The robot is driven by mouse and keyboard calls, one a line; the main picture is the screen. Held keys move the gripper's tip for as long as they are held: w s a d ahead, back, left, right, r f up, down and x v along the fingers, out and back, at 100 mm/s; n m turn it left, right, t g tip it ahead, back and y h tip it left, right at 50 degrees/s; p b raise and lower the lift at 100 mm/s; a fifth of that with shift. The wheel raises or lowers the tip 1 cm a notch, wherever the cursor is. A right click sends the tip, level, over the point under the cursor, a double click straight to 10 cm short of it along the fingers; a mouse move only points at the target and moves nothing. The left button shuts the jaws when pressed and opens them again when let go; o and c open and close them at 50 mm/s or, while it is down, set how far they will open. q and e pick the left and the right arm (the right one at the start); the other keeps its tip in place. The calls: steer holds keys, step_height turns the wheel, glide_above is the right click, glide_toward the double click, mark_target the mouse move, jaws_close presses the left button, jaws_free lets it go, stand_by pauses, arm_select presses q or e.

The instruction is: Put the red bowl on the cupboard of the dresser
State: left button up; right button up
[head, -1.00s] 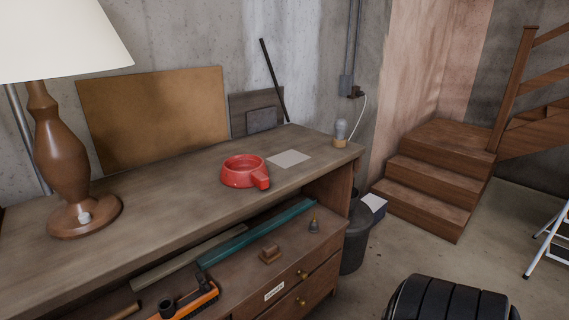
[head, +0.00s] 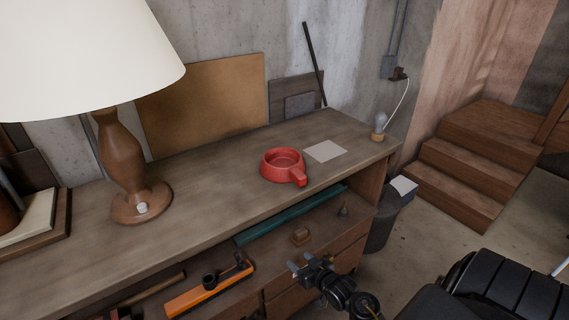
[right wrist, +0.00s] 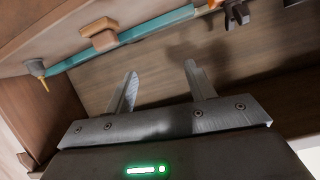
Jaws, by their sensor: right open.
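The red bowl (head: 283,165), round with a short stub handle toward the front right, stands upright on top of the wooden dresser (head: 215,185). My right gripper (head: 302,265) is low in front of the dresser, below and apart from the bowl. In the right wrist view my right gripper (right wrist: 160,80) has its two fingers spread with nothing between them, facing the dresser's shelf. The bowl is not in the right wrist view. My left gripper cannot be made out in the head view.
A lamp (head: 122,160) stands left of the bowl. A paper sheet (head: 325,151) and a small bulb-like item (head: 379,127) are to its right. The shelf below holds a teal bar (head: 285,217), a wooden block (head: 301,236) and an orange tool (head: 210,290).

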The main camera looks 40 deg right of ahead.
steer(key=w+d+r+t+h+p, duration=0.1)
steer(key=d+r+t+p, duration=0.2)
steer(key=r, duration=1.4)
steer(key=t, duration=0.1)
glide_toward(304, 180)
steer(key=w, duration=0.1)
steer(key=shift+t, duration=0.3)
steer(key=w+p, duration=0.1)
steer(key=w, duration=0.1)
steer(key=w+p, duration=0.1)
steer(key=w, duration=0.2)
steer(key=shift+w+f, duration=0.25)
steer(key=shift+w+d+n, duration=0.1)
steer(key=shift+w+n, duration=0.2)
steer(key=shift+w, duration=0.05)
steer(key=shift+w+r+h+p, duration=0.15)
steer(key=shift+w+h+p, duration=0.2)
steer(key=shift+h+p, duration=0.05)
steer(key=w, duration=0.1)
steer(key=w+p, duration=0.2)
steer(key=shift+w+d, duration=0.35)
steer(key=shift+w, duration=0.4)
steer(key=shift+s, duration=0.1)
steer(key=shift+c, duration=0.8)
arm_select(q)
step_height(304, 180, up, 9)
steer(key=s, duration=0.1)
steer(key=shift+d, duration=0.35)
arm_select(e)
jaws_close()
